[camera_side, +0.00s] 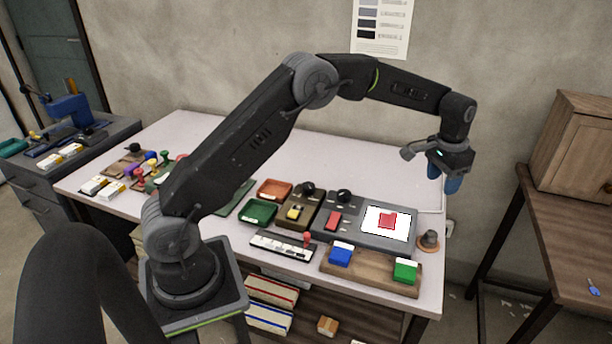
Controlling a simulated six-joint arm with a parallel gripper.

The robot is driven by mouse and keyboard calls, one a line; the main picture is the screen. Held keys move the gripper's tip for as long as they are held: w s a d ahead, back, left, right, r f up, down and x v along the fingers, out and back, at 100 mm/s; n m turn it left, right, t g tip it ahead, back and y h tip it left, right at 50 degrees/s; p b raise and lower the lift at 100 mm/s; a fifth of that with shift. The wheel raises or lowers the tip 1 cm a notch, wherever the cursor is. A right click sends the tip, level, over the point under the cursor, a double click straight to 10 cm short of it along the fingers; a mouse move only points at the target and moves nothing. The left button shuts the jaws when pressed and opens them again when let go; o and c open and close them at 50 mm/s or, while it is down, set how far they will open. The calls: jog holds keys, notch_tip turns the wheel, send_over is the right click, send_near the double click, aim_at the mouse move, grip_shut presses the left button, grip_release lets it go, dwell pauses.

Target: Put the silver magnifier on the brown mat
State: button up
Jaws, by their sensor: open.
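My gripper (443,178) hangs above the right end of the white table, with blue fingertips pointing down and apart. It is open, and I see nothing between the fingers. Below it, a small grey cone-like piece with a brownish base (429,240) stands at the table's right edge, apart from the fingers. It may be the silver magnifier, but it is too small to tell. A brown flat piece (117,168) lies at the far left of the table among small items. I cannot tell whether it is the brown mat. My arm hides part of the table's middle.
A grey panel with a lit white screen (377,230) bears a red block (388,221). In front is a wooden tray (372,270) with a blue block (341,254) and a green block (405,270). Green (258,212) and orange (274,189) trays stand left. The back of the table is clear.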

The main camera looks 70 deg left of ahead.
jog(key=s+d+r+t, duration=0.1)
jog(key=s+r+t, duration=0.2)
jog(key=s+r, duration=1.45)
jog(key=s+f+t, duration=0.1)
jog(key=s+f, duration=0.1)
jog(key=s, duration=0.7)
jog(key=s+d+f+n, duration=0.1)
jog(key=s+f, duration=0.2)
jog(key=s, duration=0.7)
jog(key=shift+s+t, duration=0.3)
jog(key=shift+t, duration=0.1)
